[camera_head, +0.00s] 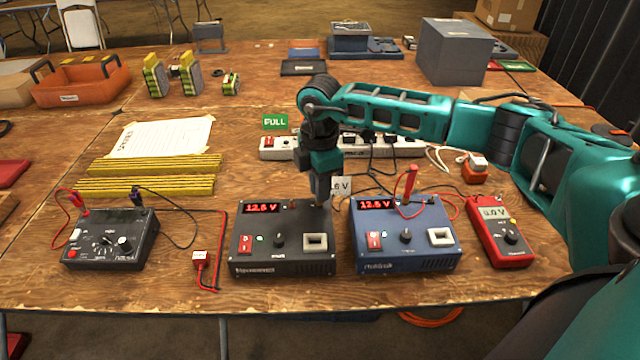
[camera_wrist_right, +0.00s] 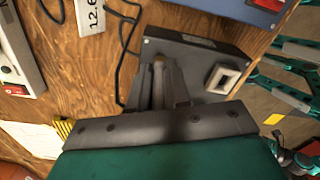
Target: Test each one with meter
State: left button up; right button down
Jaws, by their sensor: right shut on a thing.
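A black charger box (camera_head: 282,240) and a blue charger box (camera_head: 404,235) stand side by side at the table's front, both with lit red displays that seem to read 12.6 V. My right gripper (camera_head: 322,203) points down at the black box's back right corner. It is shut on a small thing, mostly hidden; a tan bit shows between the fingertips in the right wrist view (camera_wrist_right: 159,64). A red probe (camera_head: 410,182) stands upright at the blue box's top. The red meter (camera_head: 499,230) lies to the right; its screen is hard to read. My left gripper is not in view.
A black unit with leads (camera_head: 110,238) stands at left, a red-tagged lead (camera_head: 200,262) beside it. Behind are yellow strips (camera_head: 150,176), a white power strip (camera_head: 278,147), a green FULL sign (camera_head: 275,121), an orange tray (camera_head: 82,88) and several battery packs (camera_head: 190,78).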

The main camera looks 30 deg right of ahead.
jog(key=c, duration=1)
grip_release()
jog(key=shift+o, duration=0.3)
jog(key=shift+o, duration=1.3)
jog(key=shift+r+p, duration=0.6)
jog(key=shift+r, duration=0.05)
jog(key=shift+r+p, duration=0.75)
jog(key=shift+r, duration=0.15)
jog(key=shift+r+p, duration=1.9)
jog(key=shift+r, duration=0.35)
